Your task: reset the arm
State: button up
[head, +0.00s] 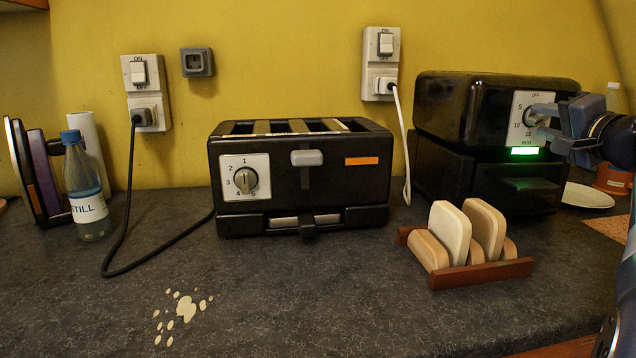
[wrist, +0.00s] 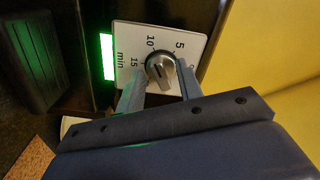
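My gripper (head: 543,112) is at the right, in front of the dial plate (head: 519,104) of a black appliance (head: 470,103). In the wrist view the two grey fingers of my gripper (wrist: 160,82) stand apart, one on each side of the round grey knob (wrist: 161,69). Gaps show between the knob and the fingers, and nothing is held. The knob's plate carries a minute scale with 5, 10 and 15. A green lit display (head: 525,151) glows beneath the plate; it also shows in the wrist view (wrist: 107,57).
A black toaster (head: 300,190) stands mid-counter, with a wooden rack (head: 480,274) holding pale slices (head: 451,234) to its right. A bottle (head: 86,195) stands left. A white plate (head: 587,197) lies behind my arm. Cords hang from two wall sockets. The front counter is mostly clear.

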jog(key=m+p, duration=0.1)
jog(key=m, duration=0.1)
jog(key=m+p, duration=0.1)
jog(key=p, duration=0.1)
jog(key=m+p, duration=0.2)
jog(key=shift+r+m, duration=0.3)
jog(key=shift+r, duration=0.05)
jog(key=m+p, duration=1.5)
jog(key=p, duration=0.5)
jog(key=shift+d+m, duration=0.15)
jog(key=shift+m, duration=0.25)
